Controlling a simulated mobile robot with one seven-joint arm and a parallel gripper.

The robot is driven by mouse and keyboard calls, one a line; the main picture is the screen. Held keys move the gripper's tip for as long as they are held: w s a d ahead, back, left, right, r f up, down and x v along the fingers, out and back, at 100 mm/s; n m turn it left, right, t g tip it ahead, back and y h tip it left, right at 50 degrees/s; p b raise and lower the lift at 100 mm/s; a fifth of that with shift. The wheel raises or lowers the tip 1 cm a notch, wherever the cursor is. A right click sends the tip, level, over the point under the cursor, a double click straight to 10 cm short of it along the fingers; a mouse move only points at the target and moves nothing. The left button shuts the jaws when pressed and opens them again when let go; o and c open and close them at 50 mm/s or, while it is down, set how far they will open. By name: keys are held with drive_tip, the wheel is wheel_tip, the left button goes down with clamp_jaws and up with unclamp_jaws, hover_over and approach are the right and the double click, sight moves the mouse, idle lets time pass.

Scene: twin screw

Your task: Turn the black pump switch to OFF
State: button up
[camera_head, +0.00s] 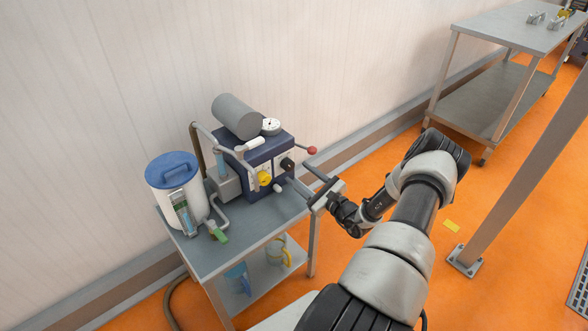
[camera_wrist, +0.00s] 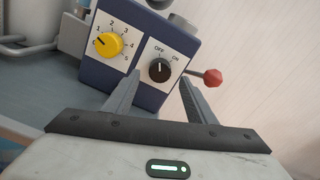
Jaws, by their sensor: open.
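The black pump switch (camera_wrist: 159,70) is a round knob on a white plate marked OFF and ON, on the front of the dark blue pump box (camera_wrist: 182,34). Its pale mark points roughly upward in the wrist view; I cannot tell exactly which label it meets. The switch also shows in the head view (camera_head: 287,164). My gripper (camera_wrist: 159,79) is open and empty. Its fingers point at the panel, with the switch seen between the tips. In the head view my gripper (camera_head: 307,184) is in front and to the right of the box, apparently short of the knob.
A yellow dial (camera_wrist: 109,44) sits left of the switch. A red-knobbed lever (camera_wrist: 212,77) sticks out on the right. The pump stands on a grey cart (camera_head: 215,262) with a blue-lidded white container (camera_head: 160,201). A steel table (camera_head: 525,28) stands far right.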

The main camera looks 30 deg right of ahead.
drive_tip(key=s+d+p, duration=0.1)
drive_tip(key=s, duration=1.1)
drive_tip(key=shift+s+d, duration=0.4)
